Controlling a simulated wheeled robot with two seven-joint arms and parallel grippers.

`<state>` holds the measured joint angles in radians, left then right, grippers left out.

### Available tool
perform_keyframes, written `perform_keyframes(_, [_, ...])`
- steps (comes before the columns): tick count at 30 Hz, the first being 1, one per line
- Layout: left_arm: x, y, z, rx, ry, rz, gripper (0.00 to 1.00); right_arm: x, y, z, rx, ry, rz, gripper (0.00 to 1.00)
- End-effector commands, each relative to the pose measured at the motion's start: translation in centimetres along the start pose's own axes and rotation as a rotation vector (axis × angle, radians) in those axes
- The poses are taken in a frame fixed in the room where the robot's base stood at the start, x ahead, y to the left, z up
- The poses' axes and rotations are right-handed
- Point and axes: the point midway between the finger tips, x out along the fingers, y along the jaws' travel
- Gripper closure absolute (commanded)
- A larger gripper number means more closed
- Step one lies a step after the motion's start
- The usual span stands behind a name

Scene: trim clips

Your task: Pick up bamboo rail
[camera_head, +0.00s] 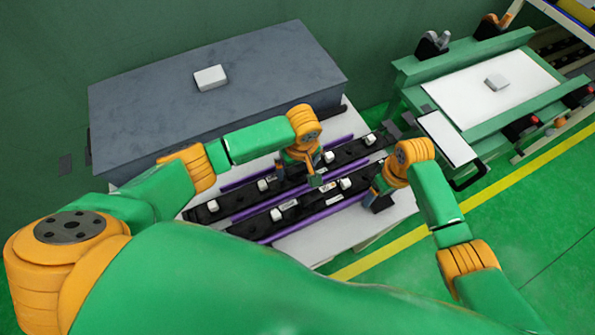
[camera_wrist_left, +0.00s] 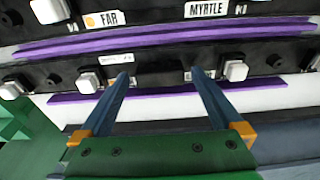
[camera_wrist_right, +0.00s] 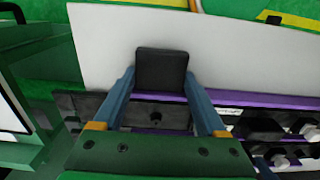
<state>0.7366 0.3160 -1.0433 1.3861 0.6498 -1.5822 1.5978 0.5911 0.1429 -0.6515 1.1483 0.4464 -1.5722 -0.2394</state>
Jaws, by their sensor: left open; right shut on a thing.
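Two black rails with white clips and labels lie side by side: a far rail (camera_head: 235,198) and a near rail (camera_head: 262,222). The near rail's labels read FAR and MYRTLE in the left wrist view (camera_wrist_left: 150,22). The far rail's label (camera_wrist_left: 115,59) is too blurred to read, so I cannot tell which is the bamboo rail. My left gripper (camera_head: 301,178) is open, its fingertips over the far rail in its wrist view (camera_wrist_left: 160,74). My right gripper (camera_wrist_right: 160,80) is shut on a black block (camera_wrist_right: 161,69) at the near rail's right end.
Purple strips (camera_wrist_left: 160,43) run along the rails on a white table (camera_head: 315,238). A large grey box (camera_head: 215,100) with a white block (camera_head: 210,77) stands behind. A green bench with a white top (camera_head: 490,90) stands at the right.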

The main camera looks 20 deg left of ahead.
Motion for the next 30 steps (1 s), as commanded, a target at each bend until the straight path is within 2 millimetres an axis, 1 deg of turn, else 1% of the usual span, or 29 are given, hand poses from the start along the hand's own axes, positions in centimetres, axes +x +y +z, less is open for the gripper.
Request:
perform_keyframes(2, [0.6, 0.0, 0.0, 0.001, 0.001, -0.001, 0.00, 0.0, 0.0, 0.0, 0.000, 0.001, 0.000, 0.94])
perform_keyframes(7, [0.6, 0.0, 0.0, 0.001, 0.001, 0.001, 0.00, 0.0, 0.0, 0.0, 0.001, 0.001, 0.000, 0.94])
perform_keyframes(8, [0.6, 0.0, 0.0, 0.000, 0.001, 0.001, 0.03, 0.0, 0.0, 0.0, 0.000, 0.001, 0.000, 0.94])
perform_keyframes(9, [0.6, 0.0, 0.0, 0.000, 0.000, 0.001, 0.14, 0.0, 0.0, 0.0, 0.000, 0.001, 0.000, 0.94])
perform_keyframes(11, [0.6, 0.0, 0.0, 0.000, 0.000, 0.001, 0.30, 0.0, 0.0, 0.0, 0.000, 0.001, 0.000, 0.94])
perform_keyframes(12, [0.6, 0.0, 0.0, 0.000, 0.000, 0.001, 0.41, 0.0, 0.0, 0.0, 0.000, 0.001, 0.000, 0.94])
perform_keyframes(14, [0.6, 0.0, 0.0, 0.000, 0.000, 0.001, 0.57, 0.0, 0.0, 0.0, 0.000, 0.001, 0.000, 0.94])
perform_keyframes(15, [0.6, 0.0, 0.0, 0.000, 0.000, 0.001, 0.68, 0.0, 0.0, 0.0, 0.000, 0.001, 0.000, 0.94])
perform_keyframes(17, [0.6, 0.0, 0.0, 0.000, 0.000, 0.001, 0.84, 0.0, 0.0, 0.0, 0.000, 0.001, 0.000, 0.94])
perform_keyframes(18, [0.6, 0.0, 0.0, 0.000, 0.000, 0.001, 0.94, 0.0, 0.0, 0.0, 0.000, 0.001, 0.000, 0.94])
perform_keyframes(19, [0.6, 0.0, 0.0, 0.000, 0.000, 0.001, 1.00, 0.0, 0.0, 0.0, 0.000, 0.001, 0.000, 0.94])
perform_keyframes(26, [0.3, 0.1, 0.0, 0.000, 0.001, 0.002, 1.00, 0.0, 0.0, 0.0, 0.000, 0.001, 0.000, 0.94])
perform_keyframes(29, [-1.4, 0.1, -0.3, 0.000, 0.001, 0.006, 1.00, 0.0, 0.0, 0.0, 0.000, 0.001, 0.000, 0.94])
perform_keyframes(30, [-2.5, 0.1, -0.4, 0.000, 0.003, 0.007, 1.00, 0.0, 0.0, 0.0, 0.000, 0.001, 0.000, 0.94])
